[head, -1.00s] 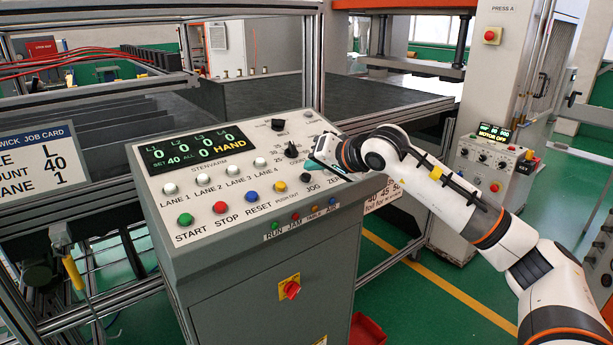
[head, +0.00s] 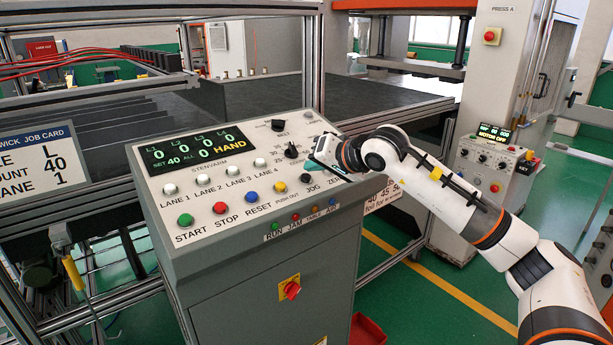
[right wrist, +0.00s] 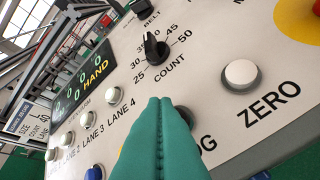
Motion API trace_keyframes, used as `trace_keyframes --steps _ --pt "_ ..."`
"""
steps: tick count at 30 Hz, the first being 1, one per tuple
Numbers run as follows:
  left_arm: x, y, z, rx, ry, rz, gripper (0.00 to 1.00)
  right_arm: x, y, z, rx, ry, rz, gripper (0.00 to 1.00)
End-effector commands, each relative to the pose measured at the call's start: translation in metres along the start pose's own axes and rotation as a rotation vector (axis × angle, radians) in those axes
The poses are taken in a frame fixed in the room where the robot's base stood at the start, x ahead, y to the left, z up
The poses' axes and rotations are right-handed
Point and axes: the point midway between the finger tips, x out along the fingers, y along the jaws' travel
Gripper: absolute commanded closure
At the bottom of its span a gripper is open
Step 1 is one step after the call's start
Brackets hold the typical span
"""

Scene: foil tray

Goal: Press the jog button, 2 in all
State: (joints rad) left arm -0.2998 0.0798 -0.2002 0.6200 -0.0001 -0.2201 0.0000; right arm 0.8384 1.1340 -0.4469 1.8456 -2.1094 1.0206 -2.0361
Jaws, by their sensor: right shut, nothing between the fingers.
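The black jog button (head: 304,178) sits above the JOG label on the sloped control panel (head: 232,228). My right gripper (head: 318,162) is over the panel's right side, close to the jog button, its teal fingers shut and empty. In the right wrist view the shut fingers (right wrist: 160,102) cover most of the jog button; a dark edge (right wrist: 186,115) shows beside them. Whether the tips touch the button or panel cannot be told. The panel display (head: 194,148) reads zeros, SET 40 and HAND. My left gripper is not in view.
The white ZERO button (right wrist: 241,74) and the black COUNT knob (right wrist: 155,47) are close to my fingers. A yellow button (head: 279,187) stands left of the jog button. A job card (head: 35,160) hangs at the left.

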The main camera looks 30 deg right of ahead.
Motion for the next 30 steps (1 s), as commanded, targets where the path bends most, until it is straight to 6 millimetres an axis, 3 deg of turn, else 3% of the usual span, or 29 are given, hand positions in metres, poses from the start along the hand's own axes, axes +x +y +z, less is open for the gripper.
trace_keyframes --steps 30 --pt "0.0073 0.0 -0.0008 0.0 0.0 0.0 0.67 0.0058 -0.004 -0.0042 0.0 0.0 0.0 1.0"
